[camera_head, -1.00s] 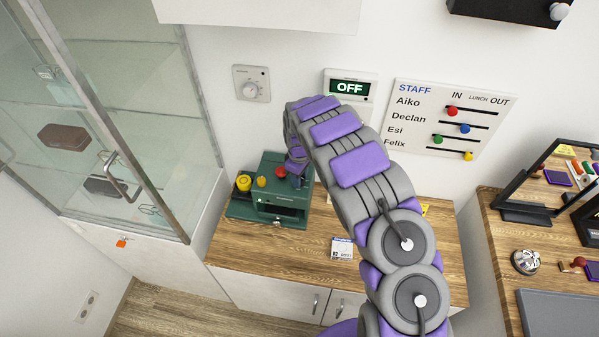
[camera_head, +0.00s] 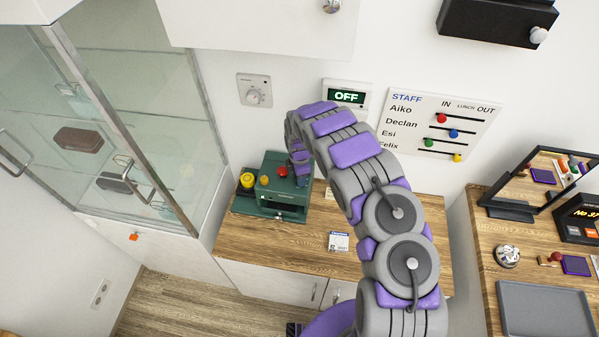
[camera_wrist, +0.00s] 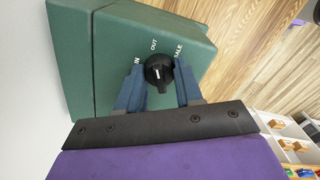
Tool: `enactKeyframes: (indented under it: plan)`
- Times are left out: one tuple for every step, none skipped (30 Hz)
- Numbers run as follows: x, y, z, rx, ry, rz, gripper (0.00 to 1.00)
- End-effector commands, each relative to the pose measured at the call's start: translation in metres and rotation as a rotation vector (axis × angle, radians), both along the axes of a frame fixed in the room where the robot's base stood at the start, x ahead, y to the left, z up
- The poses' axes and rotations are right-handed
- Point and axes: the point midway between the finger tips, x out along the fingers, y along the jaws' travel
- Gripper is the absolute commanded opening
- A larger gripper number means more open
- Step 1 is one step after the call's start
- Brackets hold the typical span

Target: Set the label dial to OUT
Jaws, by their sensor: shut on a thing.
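The green label machine (camera_head: 283,207) stands on the wooden counter in the head view; its dial side is turned away there. In the wrist view its green face (camera_wrist: 100,50) carries a black dial (camera_wrist: 159,72) with the words IN, OUT and SALE around it. A short white mark on the dial points roughly toward OUT. My gripper (camera_wrist: 160,80) has one blue finger on each side of the dial and is shut on it. In the head view my arm bends down to the machine's right side, and my fingers are hard to see there.
A glass cabinet (camera_head: 130,130) stands at left. A second wooden desk with a grey tray (camera_head: 545,310) is at right.

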Motion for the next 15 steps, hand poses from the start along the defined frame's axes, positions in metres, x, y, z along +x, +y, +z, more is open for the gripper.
enactKeyframes:
  plan:
    - [0.0039, 0.0011, 0.0051, 0.003, -0.012, 0.02, 0.05]
    - [0.0038, 0.0012, 0.0049, 0.003, -0.012, 0.032, 0.05]
    - [0.0036, 0.0012, 0.0045, 0.003, -0.011, 0.045, 0.05]
    - [0.0036, 0.0012, 0.0043, 0.003, -0.011, 0.054, 0.05]
    - [0.0035, 0.0012, 0.0039, 0.003, -0.011, 0.062, 0.05]
    - [0.0035, 0.0011, 0.0037, 0.003, -0.011, 0.071, 0.05]
    - [0.0034, 0.0011, 0.0034, 0.003, -0.011, 0.076, 0.05]
    - [0.0035, 0.001, 0.0033, 0.003, -0.01, 0.081, 0.05]
    - [0.0035, 0.001, 0.003, 0.003, -0.01, 0.086, 0.05]
    - [0.0035, 0.0009, 0.0029, 0.003, -0.01, 0.09, 0.05]
    - [0.0035, 0.0009, 0.0028, 0.003, -0.01, 0.092, 0.05]
    - [0.0035, 0.0009, 0.0026, 0.003, -0.01, 0.094, 0.05]
    - [0.0035, 0.0008, 0.0024, 0.003, -0.01, 0.095, 0.05]
    - [0.0036, 0.0008, 0.0024, 0.002, -0.011, 0.096, 0.05]
    - [0.0036, 0.0008, 0.0023, 0.002, -0.011, 0.096, 0.05]
